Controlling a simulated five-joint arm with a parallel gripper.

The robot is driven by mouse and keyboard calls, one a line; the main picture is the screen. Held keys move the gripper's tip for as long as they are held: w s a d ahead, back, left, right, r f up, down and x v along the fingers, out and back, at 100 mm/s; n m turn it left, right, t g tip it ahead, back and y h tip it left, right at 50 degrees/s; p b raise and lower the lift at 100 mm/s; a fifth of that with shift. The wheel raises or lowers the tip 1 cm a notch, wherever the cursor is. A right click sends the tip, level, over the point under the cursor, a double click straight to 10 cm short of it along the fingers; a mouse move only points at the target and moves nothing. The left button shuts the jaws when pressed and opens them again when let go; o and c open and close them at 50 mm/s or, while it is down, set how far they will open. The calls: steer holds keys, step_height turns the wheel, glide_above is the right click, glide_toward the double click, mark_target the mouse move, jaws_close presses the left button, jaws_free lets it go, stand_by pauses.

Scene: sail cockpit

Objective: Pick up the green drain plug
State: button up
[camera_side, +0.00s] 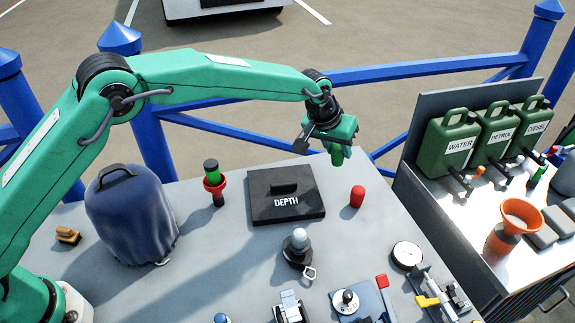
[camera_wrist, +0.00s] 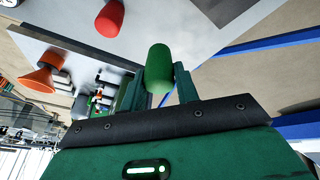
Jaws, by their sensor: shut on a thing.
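The green drain plug (camera_wrist: 158,66) is a rounded tapered piece. It sits between the two fingers of my gripper (camera_wrist: 160,88) in the wrist view, its rounded end sticking out past them. In the side view, my gripper (camera_side: 338,148) is raised above the far edge of the table, right of the DEPTH box, with the green plug (camera_side: 338,157) at its end. The gripper is shut on the plug, which appears clear of the table. Its gripped end is partly hidden by the fingers.
A red plug (camera_side: 357,196) stands on the grey table (camera_side: 232,240) near the black DEPTH box (camera_side: 286,210). Green jerrycans (camera_side: 455,137) stand on the right bench. A blue railing (camera_side: 420,70) runs behind.

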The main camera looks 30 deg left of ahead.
steer(key=s+d+r, duration=0.1)
steer(key=s, duration=0.1)
steer(key=s+d+r, duration=0.2)
stand_by(0.7)
